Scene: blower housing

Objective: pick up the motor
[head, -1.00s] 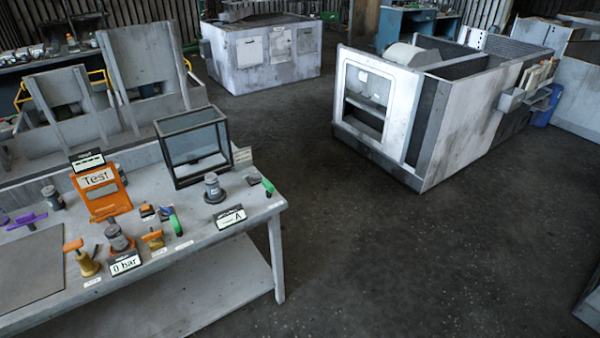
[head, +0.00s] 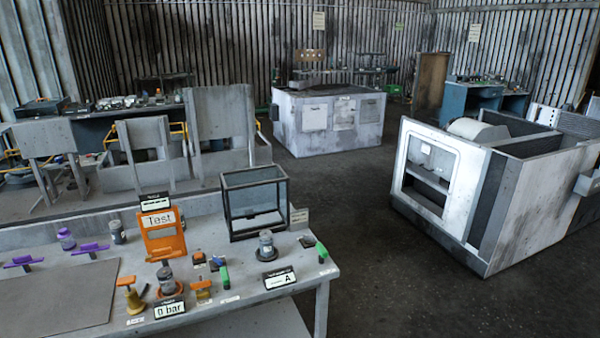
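Several small grey cylinders stand on the grey workbench (head: 215,296) in the head view, and I cannot tell for certain which is the motor. One grey cylinder (head: 266,242) stands on a dark round base right of the middle, by the "A" sign (head: 279,278). Another grey cylinder (head: 166,279) stands behind the "0 bar" sign (head: 169,309). A third (head: 118,232) stands further back, left of the orange "Test" stand (head: 163,236). Neither of my grippers is in view.
A dark-framed glass box (head: 254,204) stands at the bench's back right. Purple-handled pieces (head: 93,248) and a flat grey plate (head: 60,298) lie left. A large white housing (head: 485,190) stands right. Dark floor (head: 350,215) between it and the bench is clear.

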